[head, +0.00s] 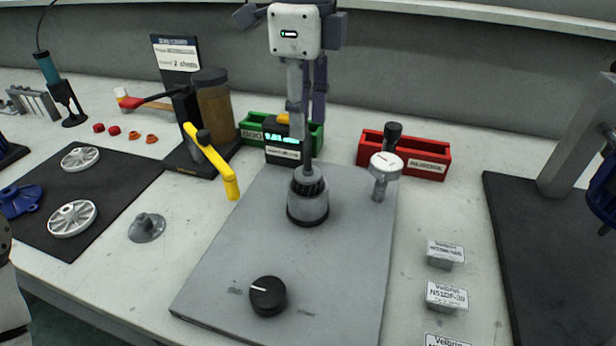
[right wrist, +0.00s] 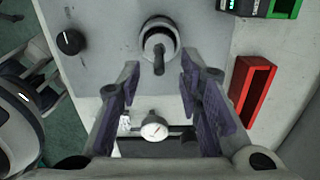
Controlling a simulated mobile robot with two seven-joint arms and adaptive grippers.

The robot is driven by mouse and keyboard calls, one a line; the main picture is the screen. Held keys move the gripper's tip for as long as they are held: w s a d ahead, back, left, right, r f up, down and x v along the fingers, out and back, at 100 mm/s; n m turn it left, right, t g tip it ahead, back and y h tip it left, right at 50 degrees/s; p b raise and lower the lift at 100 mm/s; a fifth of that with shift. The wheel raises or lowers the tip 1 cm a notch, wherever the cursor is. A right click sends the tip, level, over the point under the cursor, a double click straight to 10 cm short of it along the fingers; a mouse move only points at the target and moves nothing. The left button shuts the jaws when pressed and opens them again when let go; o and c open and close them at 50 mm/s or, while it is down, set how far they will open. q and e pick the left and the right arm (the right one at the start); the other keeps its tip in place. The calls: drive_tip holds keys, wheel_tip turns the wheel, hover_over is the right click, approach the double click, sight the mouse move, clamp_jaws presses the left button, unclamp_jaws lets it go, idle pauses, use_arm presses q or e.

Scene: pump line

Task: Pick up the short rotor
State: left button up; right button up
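A dark upright shaft (head: 309,145) with a ribbed base stands in a round grey holder (head: 307,207) on the grey plate (head: 250,235); it looks like the rotor, but I cannot tell whether it is the short one. My right gripper (head: 307,118) is open and points down above it. In the right wrist view, the purple-padded fingers of the right gripper (right wrist: 158,82) stand wide apart with nothing between the pads. The shaft (right wrist: 159,62) and holder (right wrist: 160,34) show ahead of them. My left gripper is not in view.
A dial gauge (head: 386,166) stands right of the holder, with a red bin (head: 425,160) behind. A yellow lever (head: 212,165) and a green bin (head: 252,128) are left. A black knob (head: 268,296) is in front. White wheels (head: 72,218) lie on a dark mat.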

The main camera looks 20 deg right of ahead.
sight(308, 133)
drive_tip(key=f, duration=0.4)
drive_tip(key=shift+s+d+f, duration=0.2)
drive_tip(key=shift+s, duration=0.1)
drive_tip(key=shift+w+f, duration=0.1)
drive_tip(key=shift+f, duration=0.2)
clamp_jaws()
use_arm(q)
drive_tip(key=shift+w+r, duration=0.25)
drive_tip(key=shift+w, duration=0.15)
use_arm(e)
drive_tip(key=shift+r, duration=0.15)
